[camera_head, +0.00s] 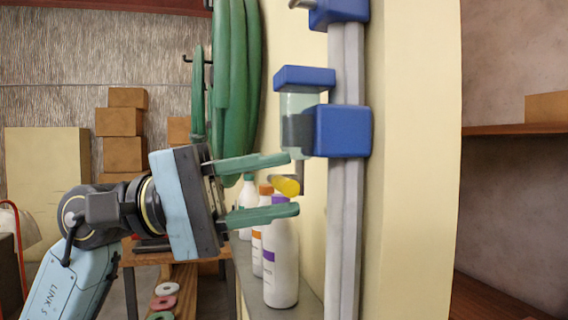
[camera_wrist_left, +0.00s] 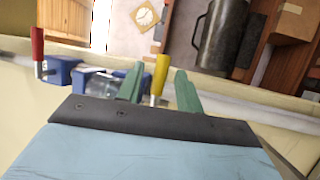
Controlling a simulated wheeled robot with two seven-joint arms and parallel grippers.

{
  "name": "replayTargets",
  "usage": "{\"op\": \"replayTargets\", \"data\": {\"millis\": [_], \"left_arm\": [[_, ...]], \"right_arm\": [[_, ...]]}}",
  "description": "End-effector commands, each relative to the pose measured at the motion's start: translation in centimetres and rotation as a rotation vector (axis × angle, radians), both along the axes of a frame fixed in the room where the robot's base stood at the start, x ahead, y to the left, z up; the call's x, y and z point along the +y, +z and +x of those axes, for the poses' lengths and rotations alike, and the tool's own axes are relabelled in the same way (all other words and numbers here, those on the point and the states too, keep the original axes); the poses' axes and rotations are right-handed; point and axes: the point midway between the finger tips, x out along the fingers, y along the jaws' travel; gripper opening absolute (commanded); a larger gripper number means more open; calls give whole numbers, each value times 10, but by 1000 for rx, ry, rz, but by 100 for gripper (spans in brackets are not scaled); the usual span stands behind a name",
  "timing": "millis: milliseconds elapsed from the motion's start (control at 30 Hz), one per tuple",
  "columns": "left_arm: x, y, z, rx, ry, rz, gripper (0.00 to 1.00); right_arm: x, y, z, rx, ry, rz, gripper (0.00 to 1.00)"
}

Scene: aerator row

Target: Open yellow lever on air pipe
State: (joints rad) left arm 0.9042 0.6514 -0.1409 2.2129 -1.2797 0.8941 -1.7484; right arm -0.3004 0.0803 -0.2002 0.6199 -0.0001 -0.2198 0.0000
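The yellow lever (camera_head: 286,186) sticks out beside the grey vertical air pipe (camera_head: 345,230), below a blue fitting. My left gripper (camera_head: 293,183) is open, with one green finger above the lever and one below it. In the left wrist view the yellow lever (camera_wrist_left: 160,76) stands between the two green fingers (camera_wrist_left: 158,82), with a gap on both sides. The lever's base is partly hidden behind the gripper there. My right gripper is in neither view.
Blue fittings (camera_head: 342,132) with a clear bowl (camera_head: 298,110) sit just above the lever. Bottles (camera_head: 281,265) stand on a ledge below the fingers. Green hoses (camera_head: 236,90) hang behind. A red lever (camera_wrist_left: 38,52) shows in the left wrist view.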

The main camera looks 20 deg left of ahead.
Motion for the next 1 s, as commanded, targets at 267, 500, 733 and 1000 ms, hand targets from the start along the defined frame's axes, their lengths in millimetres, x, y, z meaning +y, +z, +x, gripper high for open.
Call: {"op": "replayTargets", "data": {"millis": [267,500,733,1000], "left_arm": [[-18,4,3,-1,-1,-1,36],[-18,3,3,0,0,-1,34],[-18,3,4,0,0,-1,4],[-18,3,4,0,0,-1,0]], "right_arm": [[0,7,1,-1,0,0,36],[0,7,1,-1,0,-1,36],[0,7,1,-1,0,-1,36],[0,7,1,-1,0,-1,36]]}}
